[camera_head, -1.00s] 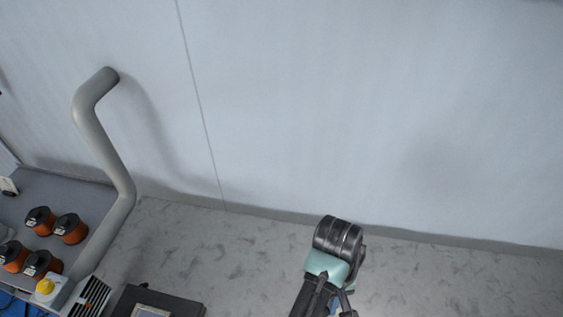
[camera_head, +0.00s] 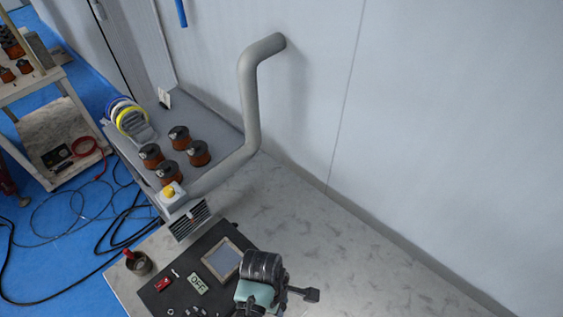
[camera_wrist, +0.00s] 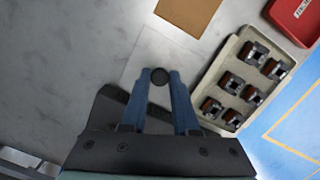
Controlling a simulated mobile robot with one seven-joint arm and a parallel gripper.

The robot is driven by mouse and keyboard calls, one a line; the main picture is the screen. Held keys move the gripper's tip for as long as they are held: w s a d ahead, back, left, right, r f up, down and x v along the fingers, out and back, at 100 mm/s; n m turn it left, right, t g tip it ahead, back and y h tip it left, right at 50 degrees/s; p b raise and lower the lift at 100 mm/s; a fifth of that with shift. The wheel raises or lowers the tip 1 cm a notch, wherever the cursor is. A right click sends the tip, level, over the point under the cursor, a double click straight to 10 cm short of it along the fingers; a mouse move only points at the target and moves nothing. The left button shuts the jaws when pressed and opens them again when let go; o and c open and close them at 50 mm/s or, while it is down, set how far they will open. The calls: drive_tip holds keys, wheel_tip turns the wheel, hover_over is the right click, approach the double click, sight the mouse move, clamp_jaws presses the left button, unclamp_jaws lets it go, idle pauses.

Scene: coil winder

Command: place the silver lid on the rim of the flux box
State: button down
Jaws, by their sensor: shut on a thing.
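In the wrist view my gripper (camera_wrist: 160,78) has its two blue fingers closed on a small dark round piece (camera_wrist: 160,75), which looks like a knob. A pale straight-edged patch (camera_wrist: 142,58) lies around and beyond the fingertips, hard to tell from the grey bench. No thing is clearly the flux box. In the head view a round metal tin (camera_head: 139,264) with a red item in it stands at the bench's left edge. My fingertips are not visible there.
In the wrist view, a tray (camera_wrist: 209,80) of several coil parts lies right of my gripper, with a red box (camera_wrist: 298,18) beyond and a tan square (camera_wrist: 189,12) at the top. In the head view, a grey pipe (camera_head: 251,105) rises beside orange-black coils (camera_head: 198,153). The bench right is clear.

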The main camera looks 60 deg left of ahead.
drive_tip(key=shift+f, duration=2.7)
drive_tip(key=c, duration=0.7)
unclamp_jaws()
drive_tip(key=shift+f, duration=0.1)
drive_tip(key=r, duration=0.4)
drive_tip(key=a+r, duration=0.1)
drive_tip(key=r, duration=0.3)
drive_tip(key=s+r, duration=0.1)
drive_tip(key=r, duration=0.3)
drive_tip(key=shift+a+r, duration=0.1)
drive_tip(key=shift+a, duration=0.1)
